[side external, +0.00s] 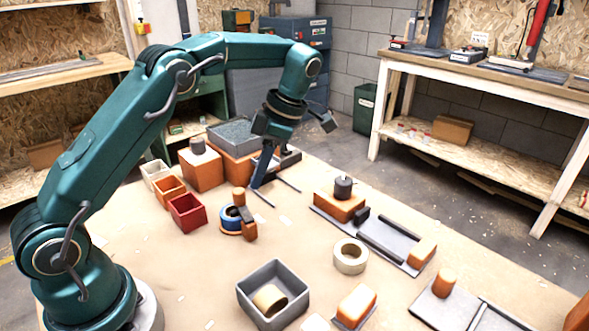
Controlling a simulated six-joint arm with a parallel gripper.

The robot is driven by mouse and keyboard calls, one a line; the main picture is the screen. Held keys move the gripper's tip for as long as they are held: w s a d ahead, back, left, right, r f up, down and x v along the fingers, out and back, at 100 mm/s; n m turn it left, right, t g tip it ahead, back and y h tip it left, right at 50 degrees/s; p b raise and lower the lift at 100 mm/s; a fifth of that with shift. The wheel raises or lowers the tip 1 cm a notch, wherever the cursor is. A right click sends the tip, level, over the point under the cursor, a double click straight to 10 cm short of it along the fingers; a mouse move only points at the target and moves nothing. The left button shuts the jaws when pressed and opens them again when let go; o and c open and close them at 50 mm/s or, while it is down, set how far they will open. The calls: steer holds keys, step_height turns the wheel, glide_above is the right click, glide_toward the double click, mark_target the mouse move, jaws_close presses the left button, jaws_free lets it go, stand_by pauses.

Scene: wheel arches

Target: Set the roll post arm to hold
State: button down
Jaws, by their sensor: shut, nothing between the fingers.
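The roll post (239,197) is a short orange upright with a rounded top, left of the table's middle. A blue tape roll (229,220) sits around its lower part on an orange base. A brown-orange arm piece (248,226) shows at the front right of the roll; its exact setting is hard to read. My gripper (256,186) points down and a little left, behind and right of the post. Its dark fingers are together and empty, apart from the post in the picture. Its tips overlap dark rails behind, so their height is unclear.
White, orange and red bins (187,212) stand left of the post. A grey tray (270,272) holds a tan roll. Another pale roll (351,257) lies right of it. An orange block with a dark knob (343,188) and dark rails (385,239) occupy the right side.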

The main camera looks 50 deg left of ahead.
steer(key=shift+w+d+r, duration=0.15)
steer(key=shift+d+r, duration=0.05)
steer(key=shift+r, duration=0.5)
steer(key=shift+r, duration=0.1)
